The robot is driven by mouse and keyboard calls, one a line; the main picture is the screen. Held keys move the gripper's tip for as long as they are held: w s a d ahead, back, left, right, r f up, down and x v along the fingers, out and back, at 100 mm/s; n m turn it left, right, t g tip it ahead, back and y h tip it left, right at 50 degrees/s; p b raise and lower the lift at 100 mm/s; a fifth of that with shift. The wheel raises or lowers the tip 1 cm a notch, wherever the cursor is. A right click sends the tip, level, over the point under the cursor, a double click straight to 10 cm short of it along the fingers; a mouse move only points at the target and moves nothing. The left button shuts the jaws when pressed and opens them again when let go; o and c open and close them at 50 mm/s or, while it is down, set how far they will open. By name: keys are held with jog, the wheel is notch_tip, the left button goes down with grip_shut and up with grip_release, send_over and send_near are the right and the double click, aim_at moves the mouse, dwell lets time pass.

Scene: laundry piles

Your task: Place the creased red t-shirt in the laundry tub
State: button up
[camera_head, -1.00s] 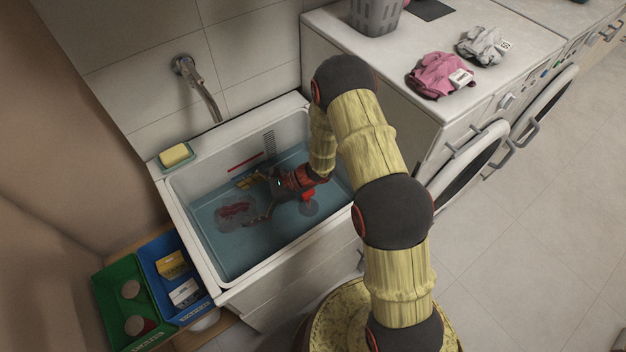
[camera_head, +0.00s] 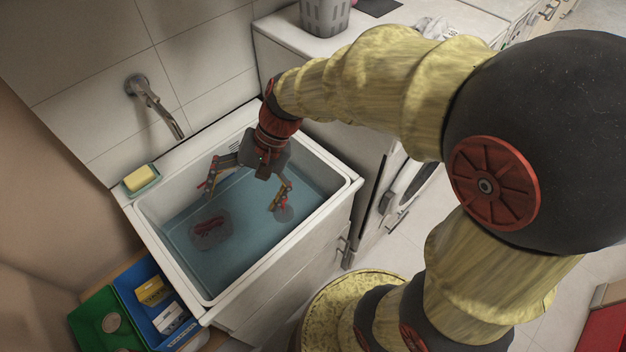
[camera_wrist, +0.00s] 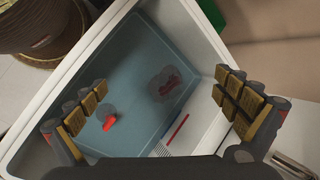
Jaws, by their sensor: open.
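The laundry tub (camera_head: 330,212) is a white basin with blue-tinted water in it, below the wall tap. A small crumpled dark red piece (camera_head: 208,228), which looks like the red t-shirt, lies low in the tub, with a pale see-through patch around it. It also shows in the wrist view (camera_wrist: 168,84). My gripper (camera_head: 243,197) is over the tub, pointing down, with its fingers spread wide and nothing between them. The red piece lies apart from both fingers. A small red stopper-like part (camera_wrist: 110,122) lies by a round drain in the tub.
Yellow soap (camera_head: 139,178) sits in a dish on the tub's back left corner. The tap (camera_head: 152,103) juts out behind. Blue (camera_head: 150,300) and green (camera_head: 92,318) bins stand at lower left. A grey basket (camera_head: 325,14) and grey cloth (camera_head: 437,27) are on the machines.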

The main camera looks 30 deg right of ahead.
jog(key=s+d+r+n+t+h, duration=0.5)
jog(key=s+d+r, duration=0.5)
jog(key=d, duration=0.2)
jog(key=shift+r+n+t+h, duration=0.15)
jog(key=shift+n+t+h, duration=0.15)
jog(key=shift+h, duration=0.2)
